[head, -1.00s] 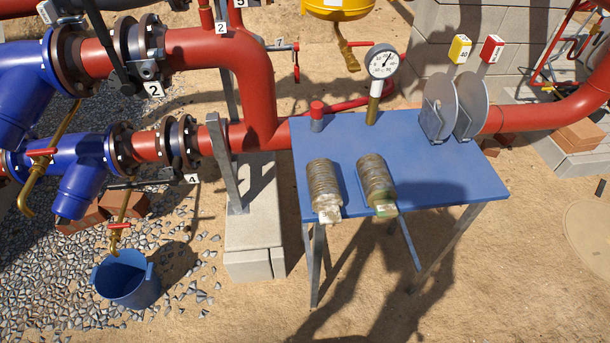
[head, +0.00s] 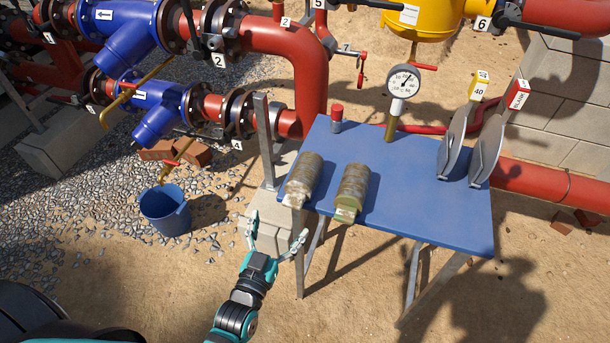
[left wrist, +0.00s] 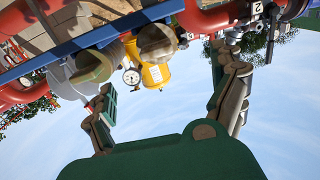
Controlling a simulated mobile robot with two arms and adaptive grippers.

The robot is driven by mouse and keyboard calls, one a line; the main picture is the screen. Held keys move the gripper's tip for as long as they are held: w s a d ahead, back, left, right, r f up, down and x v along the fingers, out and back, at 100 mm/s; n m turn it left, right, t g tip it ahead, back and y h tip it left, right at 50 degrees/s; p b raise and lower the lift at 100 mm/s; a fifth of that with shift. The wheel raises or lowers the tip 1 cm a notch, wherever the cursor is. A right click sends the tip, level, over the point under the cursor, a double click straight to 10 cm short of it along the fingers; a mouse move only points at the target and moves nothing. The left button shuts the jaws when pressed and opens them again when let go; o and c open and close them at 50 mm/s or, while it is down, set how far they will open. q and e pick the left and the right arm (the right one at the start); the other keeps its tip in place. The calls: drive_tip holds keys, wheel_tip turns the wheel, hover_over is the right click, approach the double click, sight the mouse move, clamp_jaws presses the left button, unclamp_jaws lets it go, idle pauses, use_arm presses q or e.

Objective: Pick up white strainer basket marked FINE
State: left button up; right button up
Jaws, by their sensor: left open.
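Two mesh cylinders like strainer baskets lie side by side on the blue table (head: 430,225), with pale tags at their near ends. The left basket (head: 304,178) looks grey-brown; the right basket (head: 353,188) has a yellow-green near end. I cannot read FINE on either tag or tell which is the white one. My left gripper (head: 277,235) is open and empty, in front of and below the table's near left edge. In the left wrist view its open fingers (left wrist: 165,92) frame the sky, with two round basket ends (left wrist: 157,45) beyond. My right gripper is not in view.
A pressure gauge (head: 403,82), a red-capped fitting (head: 337,112) and two tagged discs (head: 456,135) stand at the table's back. Red and blue pipework (head: 130,38) runs behind at left. A blue bucket (head: 166,212) stands on gravel. The table's front right is clear.

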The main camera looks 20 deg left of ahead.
sight(297, 191)
use_arm(q)
drive_tip(key=w, duration=0.7)
drive_tip(key=shift+w+p, duration=0.1)
drive_tip(key=shift+p, duration=0.3)
drive_tip(key=shift+w+d, duration=0.1)
drive_tip(key=shift+w, duration=0.75)
drive_tip(key=w, duration=0.2)
drive_tip(key=w+p, duration=0.1)
drive_tip(key=shift+w+d+f, duration=0.1)
drive_tip(key=shift+w+d, duration=0.15)
drive_tip(key=shift+w, duration=0.1)
drive_tip(key=shift+w+f, duration=0.1)
drive_tip(key=shift+w, duration=0.4)
drive_tip(key=shift+s, duration=0.1)
drive_tip(key=shift+c, duration=0.8)
drive_tip(key=c, duration=1.2)
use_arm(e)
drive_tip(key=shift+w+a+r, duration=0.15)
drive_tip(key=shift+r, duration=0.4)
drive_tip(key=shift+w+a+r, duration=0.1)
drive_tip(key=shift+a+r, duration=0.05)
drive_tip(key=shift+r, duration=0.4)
